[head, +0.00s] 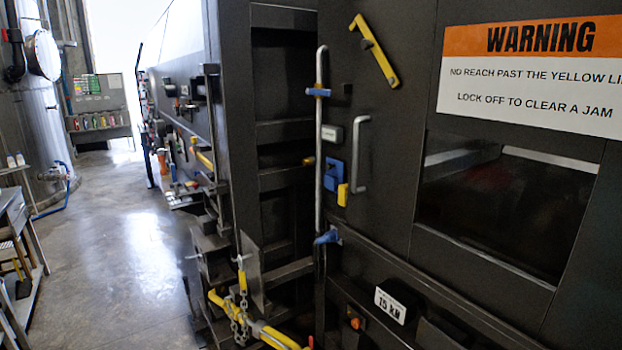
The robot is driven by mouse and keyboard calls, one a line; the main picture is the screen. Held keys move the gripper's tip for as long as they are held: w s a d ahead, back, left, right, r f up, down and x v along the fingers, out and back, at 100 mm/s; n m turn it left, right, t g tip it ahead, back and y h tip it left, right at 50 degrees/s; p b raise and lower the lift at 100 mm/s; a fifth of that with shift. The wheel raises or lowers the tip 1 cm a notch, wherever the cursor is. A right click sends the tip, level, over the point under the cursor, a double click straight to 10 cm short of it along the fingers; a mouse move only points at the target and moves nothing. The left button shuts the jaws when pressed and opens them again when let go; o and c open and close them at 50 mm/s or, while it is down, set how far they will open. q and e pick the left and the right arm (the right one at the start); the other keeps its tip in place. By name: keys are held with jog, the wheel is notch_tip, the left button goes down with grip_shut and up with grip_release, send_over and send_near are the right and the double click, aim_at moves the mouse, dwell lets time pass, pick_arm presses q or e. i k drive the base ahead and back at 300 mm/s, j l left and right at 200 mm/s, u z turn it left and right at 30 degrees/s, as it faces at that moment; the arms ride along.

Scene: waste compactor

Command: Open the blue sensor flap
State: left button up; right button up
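A small blue piece (333,175) is mounted on the dark compactor front, between a long vertical grey rod and a silver handle. It looks like the sensor flap, but it is small and I cannot tell for sure whether it is open or shut. A yellow block (342,195) sits just below it at the right. Two other blue parts are on the rod, an upper one (318,92) and a lower one (327,237). Neither of my grippers is in view.
The silver handle (360,153) and the vertical rod (320,140) stand out close to the blue piece. A yellow lever (375,50) is above. A dark window (507,208) is at the right. A yellow bar with a chain (240,318) juts out low. Clear floor (130,240) lies left.

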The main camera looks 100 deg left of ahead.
aim_at(333, 176)
jog(key=u, duration=3.2)
